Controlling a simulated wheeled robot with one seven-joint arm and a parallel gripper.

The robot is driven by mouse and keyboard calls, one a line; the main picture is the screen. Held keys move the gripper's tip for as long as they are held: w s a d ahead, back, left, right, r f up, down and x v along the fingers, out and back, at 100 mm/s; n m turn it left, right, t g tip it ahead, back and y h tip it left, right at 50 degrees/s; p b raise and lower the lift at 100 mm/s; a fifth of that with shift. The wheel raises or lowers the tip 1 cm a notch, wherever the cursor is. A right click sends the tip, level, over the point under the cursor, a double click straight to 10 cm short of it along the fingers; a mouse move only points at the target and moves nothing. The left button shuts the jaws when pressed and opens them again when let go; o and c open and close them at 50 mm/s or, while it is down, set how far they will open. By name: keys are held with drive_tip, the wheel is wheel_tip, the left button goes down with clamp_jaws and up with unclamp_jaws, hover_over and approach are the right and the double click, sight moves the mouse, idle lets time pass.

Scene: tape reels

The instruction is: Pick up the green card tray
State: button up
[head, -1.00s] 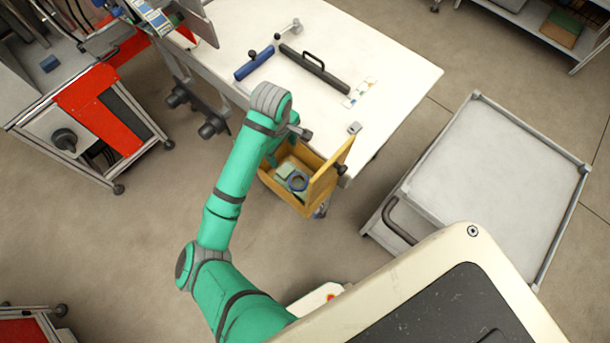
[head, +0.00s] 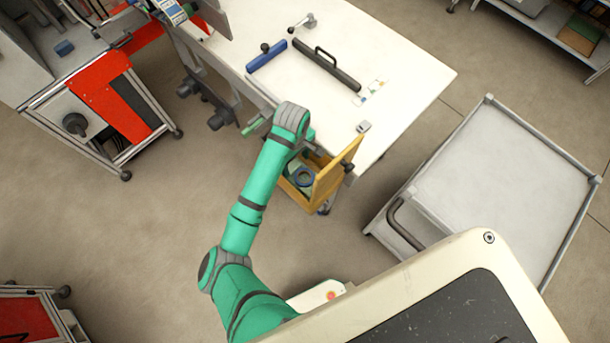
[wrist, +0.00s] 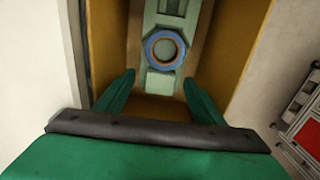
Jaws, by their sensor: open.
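The green card tray (wrist: 150,22) is a pale green piece lying inside an open yellow-brown box (head: 324,185), partly cut off by the top edge of the wrist view. A blue ring-shaped tape reel (wrist: 164,48) sits on the pale green surface and also shows in the head view (head: 303,178). My gripper (wrist: 159,80) is open and empty. Its two green fingers are spread at the near end of the box, to either side of the pale green piece's line. In the head view my arm hides the gripper and part of the box.
The box's tall side wall (head: 338,168) stands close by the white table (head: 400,75). On the table lie a black handled bar (head: 326,66) and a blue bar (head: 267,56). A grey cart (head: 500,180) stands to the right, with open floor between.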

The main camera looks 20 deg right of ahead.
sight(295, 168)
drive_tip(key=shift+a+f, duration=0.15)
drive_tip(key=shift+f, duration=1.45)
drive_tip(key=c, duration=1.3)
drive_tip(key=shift+r, duration=0.15)
